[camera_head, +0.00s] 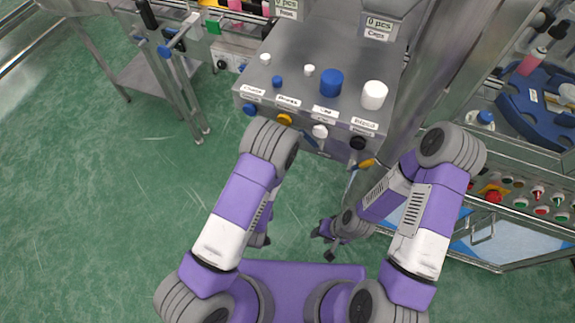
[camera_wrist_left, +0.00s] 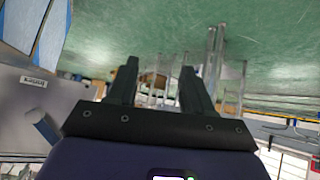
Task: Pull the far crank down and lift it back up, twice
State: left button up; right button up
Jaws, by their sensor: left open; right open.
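A crank with a blue grip (camera_head: 172,50) and a pale bar shows at the upper left of the head view. A black upright handle (camera_head: 147,14) stands farther back beside it. I cannot tell which of the two is the far crank. My right gripper (camera_head: 323,245) is open and empty, low in front of the machine and well away from both handles. My left gripper is mostly hidden behind my left arm in the head view. In the left wrist view, its two dark fingers (camera_wrist_left: 158,80) are spread with nothing between them.
A grey metal cabinet (camera_head: 300,55) with blue, white, yellow and black knobs stands ahead. A steel post (camera_head: 425,90) rises to its right. A bench with a blue fixture (camera_head: 530,110) and coloured buttons is at the right. Green floor (camera_head: 80,200) is open at the left.

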pick_arm(q)
jog(key=w+d+r+m+t+h, duration=0.2)
jog(key=d+r+m+t+h, duration=0.15)
jog(key=r, duration=0.45)
jog(key=w+d+r+m+t+h, duration=0.25)
jog(key=d+r+t, duration=0.25)
jog(key=r, duration=0.3)
jog(key=shift+g, duration=0.25)
jog(key=shift+b+x, duration=4.2)
jog(key=shift+x, duration=0.45)
jog(key=shift+f, duration=0.15)
grip_shut()
